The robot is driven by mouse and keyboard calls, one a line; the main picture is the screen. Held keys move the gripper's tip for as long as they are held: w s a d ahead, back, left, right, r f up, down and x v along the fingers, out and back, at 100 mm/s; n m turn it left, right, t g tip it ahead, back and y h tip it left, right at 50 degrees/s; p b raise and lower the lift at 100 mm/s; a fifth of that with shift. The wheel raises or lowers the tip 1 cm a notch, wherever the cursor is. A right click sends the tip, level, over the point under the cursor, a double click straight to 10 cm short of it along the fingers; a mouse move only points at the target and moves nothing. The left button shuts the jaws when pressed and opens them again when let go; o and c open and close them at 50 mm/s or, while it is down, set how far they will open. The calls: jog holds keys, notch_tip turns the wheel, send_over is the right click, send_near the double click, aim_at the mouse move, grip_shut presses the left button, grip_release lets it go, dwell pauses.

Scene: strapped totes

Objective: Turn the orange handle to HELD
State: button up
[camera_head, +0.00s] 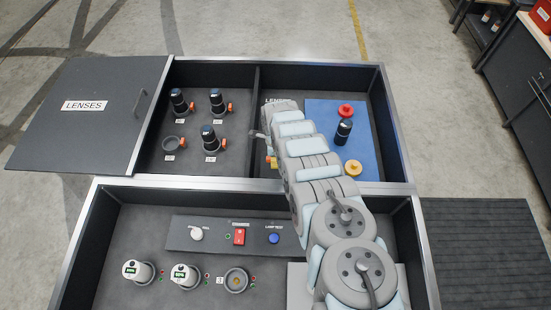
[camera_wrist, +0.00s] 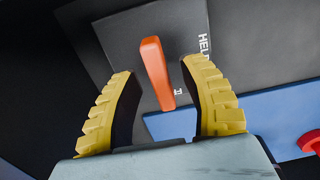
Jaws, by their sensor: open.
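The orange handle (camera_wrist: 157,73) is a flat bar on a dark grey plate (camera_wrist: 120,35). It runs nearly upright in the wrist view, tilted slightly. White HELD lettering (camera_wrist: 204,42) stands right of its upper end. A second, mostly hidden label (camera_wrist: 179,93) is beside its lower end. My gripper (camera_wrist: 160,69) is open, one yellow finger on each side of the handle, with visible gaps to both.
A blue mat (camera_head: 325,112) lies right of my arm, bearing a red knob (camera_head: 346,111), a black lens (camera_head: 343,132) and a yellow knob (camera_head: 353,168). A divider wall (camera_head: 255,110) stands left of my arm. Several lenses stand in the left compartment. The lower tote holds a button panel (camera_head: 212,236).

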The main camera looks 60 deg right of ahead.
grip_shut()
